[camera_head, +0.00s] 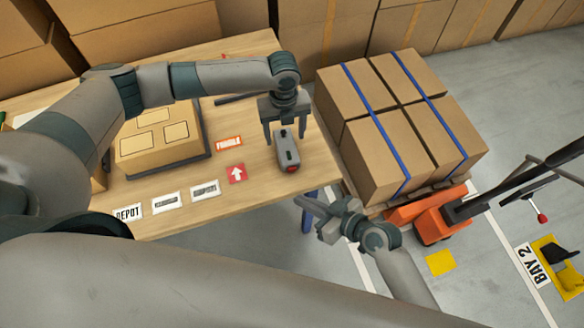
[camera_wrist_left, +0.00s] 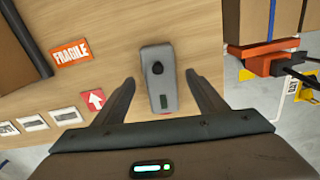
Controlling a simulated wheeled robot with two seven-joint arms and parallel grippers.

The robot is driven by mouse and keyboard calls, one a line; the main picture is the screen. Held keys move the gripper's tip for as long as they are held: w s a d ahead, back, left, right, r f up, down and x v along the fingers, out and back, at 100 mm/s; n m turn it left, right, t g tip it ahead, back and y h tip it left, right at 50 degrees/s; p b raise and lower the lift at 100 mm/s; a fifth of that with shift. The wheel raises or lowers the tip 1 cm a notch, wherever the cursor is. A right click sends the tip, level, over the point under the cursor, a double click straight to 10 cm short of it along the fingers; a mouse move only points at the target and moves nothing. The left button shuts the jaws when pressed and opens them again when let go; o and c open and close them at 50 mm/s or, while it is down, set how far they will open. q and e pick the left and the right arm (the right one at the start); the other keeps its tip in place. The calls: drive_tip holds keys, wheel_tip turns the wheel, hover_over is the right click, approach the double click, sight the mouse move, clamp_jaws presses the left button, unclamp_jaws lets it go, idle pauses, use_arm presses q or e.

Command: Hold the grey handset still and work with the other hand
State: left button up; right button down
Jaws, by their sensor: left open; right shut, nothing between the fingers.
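The grey handset (camera_head: 287,152) lies on the wooden table near its right edge. It has a dark round button on top and a red part at its near end. My left gripper (camera_head: 285,140) is above the handset, pointing down, with its fingers open. In the left wrist view the handset (camera_wrist_left: 158,75) lies between the two open fingers (camera_wrist_left: 160,95), with a gap on each side. My right gripper (camera_head: 310,205) is shut and empty, off the table's near right edge, below and right of the handset.
A cardboard box on a dark tray (camera_head: 165,172) sits on the table at left. Flat labels, including a red arrow label (camera_head: 236,173) and a FRAGILE label (camera_head: 229,142), lie beside it. Strapped boxes (camera_head: 400,125) stand right of the table near an orange pallet truck (camera_head: 428,215).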

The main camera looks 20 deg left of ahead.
use_arm(q)
wheel_tip(320, 180, up, 8)
drive_tip(key=shift+f, duration=0.15)
drive_tip(key=shift+f, duration=0.1)
idle(0.6)
